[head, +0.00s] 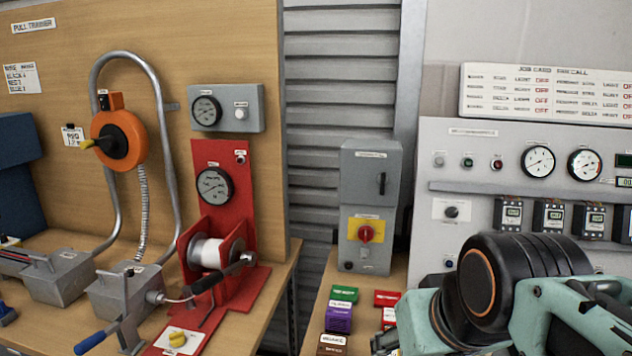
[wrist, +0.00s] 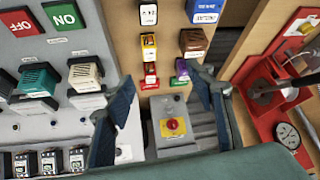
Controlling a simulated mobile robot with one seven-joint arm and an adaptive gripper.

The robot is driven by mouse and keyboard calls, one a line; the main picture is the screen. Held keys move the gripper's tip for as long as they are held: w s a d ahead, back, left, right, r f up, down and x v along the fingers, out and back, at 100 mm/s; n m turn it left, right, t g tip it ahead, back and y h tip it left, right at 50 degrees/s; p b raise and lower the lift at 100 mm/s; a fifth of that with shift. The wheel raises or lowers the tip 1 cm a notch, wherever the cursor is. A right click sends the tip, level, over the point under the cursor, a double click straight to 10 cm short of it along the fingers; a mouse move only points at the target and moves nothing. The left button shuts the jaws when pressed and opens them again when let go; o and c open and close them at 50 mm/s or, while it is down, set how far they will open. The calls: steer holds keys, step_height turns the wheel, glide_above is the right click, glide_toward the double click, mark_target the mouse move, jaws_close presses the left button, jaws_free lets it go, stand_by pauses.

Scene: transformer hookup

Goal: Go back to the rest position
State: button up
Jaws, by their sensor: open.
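My gripper (wrist: 162,88) shows in the wrist view with its two dark fingers spread wide. Nothing is between the fingers. It hangs above the bench, with labelled blocks and a grey switch box beyond the fingers. In the head view my arm, teal and black, fills the lower right. The fingers cannot be made out there. No marker of a rest position shows in either view.
The grey switch box (head: 371,170) has a red knob on a yellow plate. Several labelled blocks, including a purple block (head: 338,318), lie before it. A meter panel (head: 480,160) stands right; a red winch (head: 215,255) stands left.

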steer(key=s+r+g+p, duration=0.1)
steer(key=s+r+p, duration=0.2)
steer(key=r+p, duration=1.3)
steer(key=shift+d+r+m+p, duration=0.15)
steer(key=shift+r+m+p, duration=0.15)
steer(key=shift+p, duration=0.9)
